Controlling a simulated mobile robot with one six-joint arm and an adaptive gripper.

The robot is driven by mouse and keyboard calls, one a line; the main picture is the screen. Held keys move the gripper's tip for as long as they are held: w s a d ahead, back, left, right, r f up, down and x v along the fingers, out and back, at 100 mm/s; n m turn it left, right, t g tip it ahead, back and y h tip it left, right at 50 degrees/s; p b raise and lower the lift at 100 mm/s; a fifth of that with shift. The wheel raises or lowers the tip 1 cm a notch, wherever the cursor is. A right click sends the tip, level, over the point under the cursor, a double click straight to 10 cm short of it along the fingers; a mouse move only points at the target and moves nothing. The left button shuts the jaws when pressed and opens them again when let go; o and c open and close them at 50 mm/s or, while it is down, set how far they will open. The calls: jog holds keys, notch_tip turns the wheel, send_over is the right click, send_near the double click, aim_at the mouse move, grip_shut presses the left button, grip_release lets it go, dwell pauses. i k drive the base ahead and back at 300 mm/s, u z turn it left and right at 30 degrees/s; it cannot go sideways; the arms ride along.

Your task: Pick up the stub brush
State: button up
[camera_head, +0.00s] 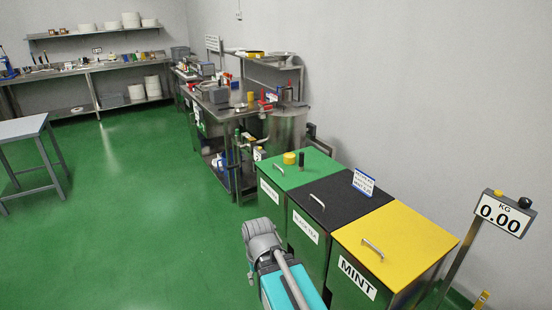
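I cannot pick out the stub brush for certain; small things at this distance are too small to tell apart. Several small tools lie on the far back bench (78,70), and more clutter stands on the steel bench (222,108) in the middle. Grey and teal parts of my own body show at the bottom centre, in front of the bins. No gripper fingers can be made out.
Three bins stand along the right wall, with green, black (335,203) and yellow (388,242) lids. A grey table (20,128) is at the left. The green floor (140,190) between is clear.

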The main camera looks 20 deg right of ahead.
aim_at(301, 154)
jog(key=u, duration=0.2)
jog(key=i, duration=1.5)
jog(key=z, duration=0.9)
jog(key=i, duration=0.55)
jog(key=z, duration=0.4)
jog(key=k, duration=0.85)
jog(key=z, duration=0.15)
jog(key=i, duration=0.45)
jog(key=u, duration=0.05)
